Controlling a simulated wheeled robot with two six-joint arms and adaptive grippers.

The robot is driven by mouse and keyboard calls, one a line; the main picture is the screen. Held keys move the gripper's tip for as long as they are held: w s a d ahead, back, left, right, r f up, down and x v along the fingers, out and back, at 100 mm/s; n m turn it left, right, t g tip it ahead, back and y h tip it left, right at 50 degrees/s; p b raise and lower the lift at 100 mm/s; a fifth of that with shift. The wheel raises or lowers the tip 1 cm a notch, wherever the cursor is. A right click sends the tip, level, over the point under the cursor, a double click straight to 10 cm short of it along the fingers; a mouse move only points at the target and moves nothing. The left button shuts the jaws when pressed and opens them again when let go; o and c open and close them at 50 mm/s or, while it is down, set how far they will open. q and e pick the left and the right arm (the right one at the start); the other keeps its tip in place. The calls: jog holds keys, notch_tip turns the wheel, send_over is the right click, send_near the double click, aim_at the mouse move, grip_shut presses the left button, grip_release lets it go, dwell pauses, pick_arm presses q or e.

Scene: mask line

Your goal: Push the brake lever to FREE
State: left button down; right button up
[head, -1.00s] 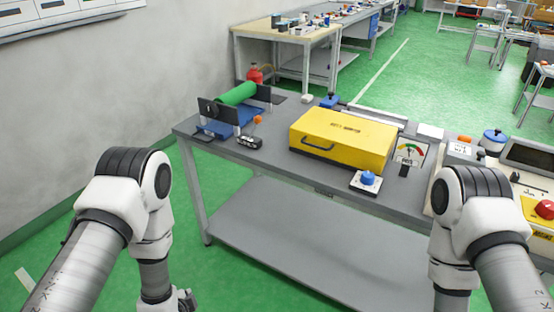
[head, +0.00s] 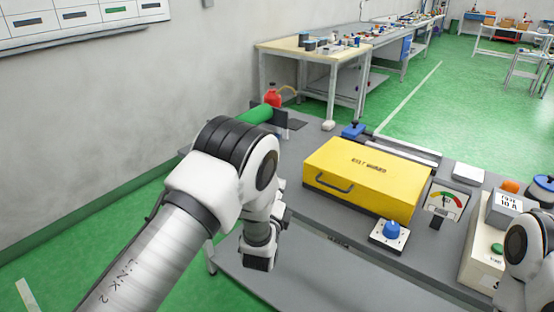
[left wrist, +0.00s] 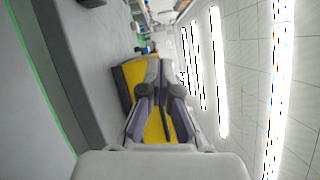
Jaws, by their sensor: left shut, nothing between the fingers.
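The brake lever does not show now. A small dark fitting with an orange knob stood near the green roller one second ago, and my left arm covers that place in the head view. The green roller (head: 254,115) shows only in part above my left arm. My left gripper (left wrist: 160,72) is shut and empty in the left wrist view, pointing toward the yellow cover. In the head view it is mostly hidden by its own wrist, over the table's front left. My right gripper is out of view; only part of my right arm shows at the right edge.
The yellow belt guard (head: 366,178) stands mid-table (head: 290,165). A red bottle (head: 272,96) stands behind the roller.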

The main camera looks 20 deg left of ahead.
pick_arm(q)
jog(key=w+a+r+p, duration=0.1)
jog(key=w+a, duration=0.3)
jog(key=w, duration=0.6)
jog(key=shift+w+a+r+p, duration=0.25)
jog(key=shift+w+r+p, duration=0.1)
jog(key=shift+p, duration=0.2)
jog(key=shift+a+r, duration=0.1)
jog(key=w+a+r+n+g, duration=0.3)
jog(key=a+n, duration=0.4)
jog(key=a, duration=0.1)
jog(key=shift+a+n+g+h, duration=0.35)
jog(key=shift+n+g+h, duration=0.05)
